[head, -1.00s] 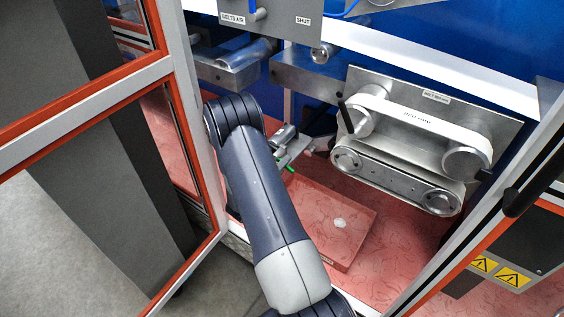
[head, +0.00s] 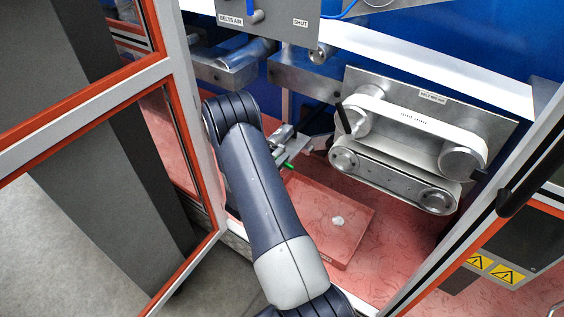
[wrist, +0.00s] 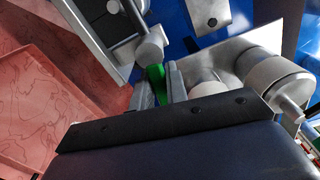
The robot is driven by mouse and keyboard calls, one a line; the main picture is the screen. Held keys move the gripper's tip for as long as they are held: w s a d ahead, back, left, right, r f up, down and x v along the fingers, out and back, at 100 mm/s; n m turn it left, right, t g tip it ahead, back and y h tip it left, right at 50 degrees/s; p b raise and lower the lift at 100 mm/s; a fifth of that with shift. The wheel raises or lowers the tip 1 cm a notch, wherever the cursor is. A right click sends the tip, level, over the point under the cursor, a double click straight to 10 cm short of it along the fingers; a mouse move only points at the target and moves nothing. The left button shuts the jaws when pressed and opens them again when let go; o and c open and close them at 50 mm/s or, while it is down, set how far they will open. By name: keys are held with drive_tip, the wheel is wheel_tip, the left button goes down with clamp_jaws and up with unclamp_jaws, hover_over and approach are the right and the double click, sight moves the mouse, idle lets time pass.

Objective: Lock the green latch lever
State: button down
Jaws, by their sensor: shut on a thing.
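The green latch lever (wrist: 156,82) is between the two fingers of my gripper (wrist: 159,86) in the wrist view. The fingers are shut on it. A rounded metal pivot block stands just beyond the lever's far end. In the head view a small green tip of the lever (head: 289,166) shows beside my gripper (head: 284,152), low behind my dark arm. My arm hides most of the latch there, and I cannot tell the lever's exact angle.
A steel belt unit (head: 400,185) with a black handle (head: 343,118) stands close on the right. A red tray (head: 350,222) lies on the red floor below. The orange-and-white door frame (head: 205,150) is near my arm on the left. A grey panel (head: 275,20) hangs above.

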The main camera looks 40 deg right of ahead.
drive_tip(key=c, duration=1.4)
unclamp_jaws()
drive_tip(key=v, duration=1)
drive_tip(key=shift+s+a+b, duration=0.2)
drive_tip(key=shift+a+b, duration=0.1)
drive_tip(key=shift+a, duration=0.05)
drive_tip(key=shift+d, duration=0.1)
drive_tip(key=x, duration=1)
drive_tip(key=shift+w+d+p, duration=0.2)
drive_tip(key=shift+d+p, duration=0.1)
drive_tip(key=shift+d, duration=0.05)
drive_tip(key=shift+a, duration=0.1)
